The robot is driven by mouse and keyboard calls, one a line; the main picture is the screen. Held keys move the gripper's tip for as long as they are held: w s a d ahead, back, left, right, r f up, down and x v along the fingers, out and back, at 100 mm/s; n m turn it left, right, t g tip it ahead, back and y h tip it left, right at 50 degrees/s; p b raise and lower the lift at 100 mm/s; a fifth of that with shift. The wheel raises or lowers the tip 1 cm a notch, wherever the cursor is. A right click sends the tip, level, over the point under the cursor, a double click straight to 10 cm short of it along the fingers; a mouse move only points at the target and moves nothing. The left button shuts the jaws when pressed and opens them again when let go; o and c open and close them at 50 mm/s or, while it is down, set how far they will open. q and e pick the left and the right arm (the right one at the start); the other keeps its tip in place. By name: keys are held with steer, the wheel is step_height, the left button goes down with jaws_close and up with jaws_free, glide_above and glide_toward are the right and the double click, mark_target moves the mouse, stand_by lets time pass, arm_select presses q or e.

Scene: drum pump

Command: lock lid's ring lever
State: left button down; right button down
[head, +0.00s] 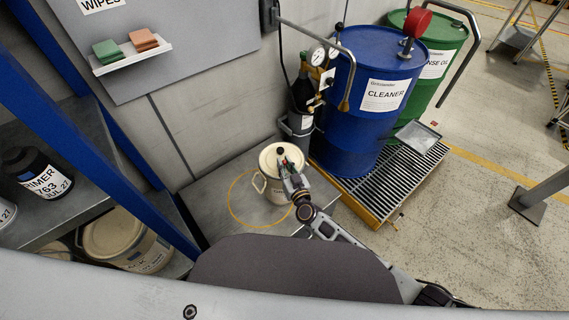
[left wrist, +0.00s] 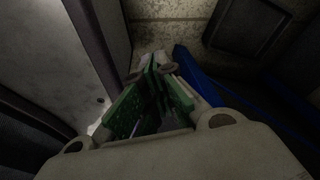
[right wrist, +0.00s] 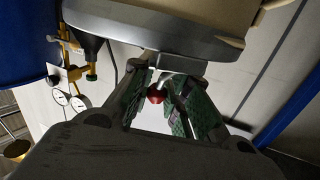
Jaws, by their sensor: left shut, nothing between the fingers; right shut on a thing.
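My right gripper (head: 288,165) is at the lid's rim. In the right wrist view the grey ring (right wrist: 150,36) runs around the pail's rim. The ring lever, with its red knob (right wrist: 155,95), lies between the fingers of my right gripper (right wrist: 162,85), which is shut on it. How far the lever stands off the ring is hard to tell. My left gripper (left wrist: 153,66) is shut and empty, its green pads together; it is outside the head view.
A blue CLEANER drum (head: 364,130) and a green drum (head: 437,85) stand on a grated pallet (head: 375,187) to the right. A dark gas cylinder (head: 301,105) with gauges is just behind the pail. A blue-framed shelf (head: 105,140) is at left.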

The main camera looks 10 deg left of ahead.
steer(key=shift+p, duration=0.4)
steer(key=shift+g+p, duration=0.4)
steer(key=shift+p, duration=0.3)
steer(key=shift+a+f, duration=0.1)
steer(key=shift+f, duration=0.05)
steer(key=c, duration=1.6)
jaws_free()
steer(key=shift+o, duration=0.2)
arm_select(q)
steer(key=shift+g, duration=0.3)
steer(key=s, duration=0.1)
steer(key=s+a, duration=0.1)
steer(key=s, duration=0.1)
steer(key=s+a, duration=0.1)
steer(key=s, duration=0.1)
steer(key=shift+s+a+r, duration=0.15)
steer(key=shift+a+r, duration=0.05)
steer(key=shift+f, duration=0.1)
